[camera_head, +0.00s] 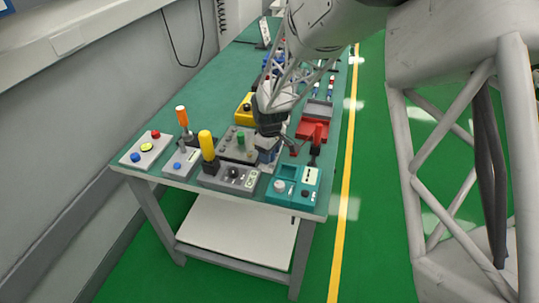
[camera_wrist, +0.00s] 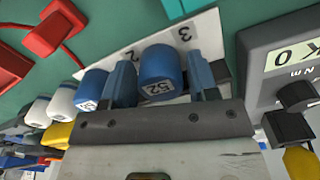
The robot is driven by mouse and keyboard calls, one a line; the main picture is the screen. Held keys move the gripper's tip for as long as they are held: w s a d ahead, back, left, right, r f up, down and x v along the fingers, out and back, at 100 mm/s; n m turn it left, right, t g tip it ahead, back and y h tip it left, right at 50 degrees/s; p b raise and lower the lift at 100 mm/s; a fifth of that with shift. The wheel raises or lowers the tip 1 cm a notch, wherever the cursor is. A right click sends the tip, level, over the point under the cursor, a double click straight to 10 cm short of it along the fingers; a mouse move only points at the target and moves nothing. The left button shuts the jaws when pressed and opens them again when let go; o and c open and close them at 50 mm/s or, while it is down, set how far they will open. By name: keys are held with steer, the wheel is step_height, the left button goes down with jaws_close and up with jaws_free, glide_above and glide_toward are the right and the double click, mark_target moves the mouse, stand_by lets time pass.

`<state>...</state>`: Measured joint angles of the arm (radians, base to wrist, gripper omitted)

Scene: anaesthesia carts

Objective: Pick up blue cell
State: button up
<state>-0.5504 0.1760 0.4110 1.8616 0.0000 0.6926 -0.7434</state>
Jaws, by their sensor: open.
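A blue cell (camera_wrist: 161,70) with a white label reading 52 stands in front of a white plate (camera_wrist: 207,32) marked 2 and 3. My gripper (camera_wrist: 160,62) is open, with one blue-grey finger on each side of this cell. Whether the fingers touch it I cannot tell. A second blue cell (camera_wrist: 91,88) with a partly hidden label sits just left of the left finger. In the head view my gripper (camera_head: 270,132) is low over the near part of the green bench, and the arm and hand largely hide the cells.
A grey meter box (camera_wrist: 285,62) is close on the right. On the bench, a teal box (camera_head: 292,185), a yellow-handled box (camera_head: 208,150) and a red device (camera_head: 314,130) crowd the area.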

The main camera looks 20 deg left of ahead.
stand_by(0.5)
steer(key=c, duration=0.7)
steer(key=shift+r, duration=4.95)
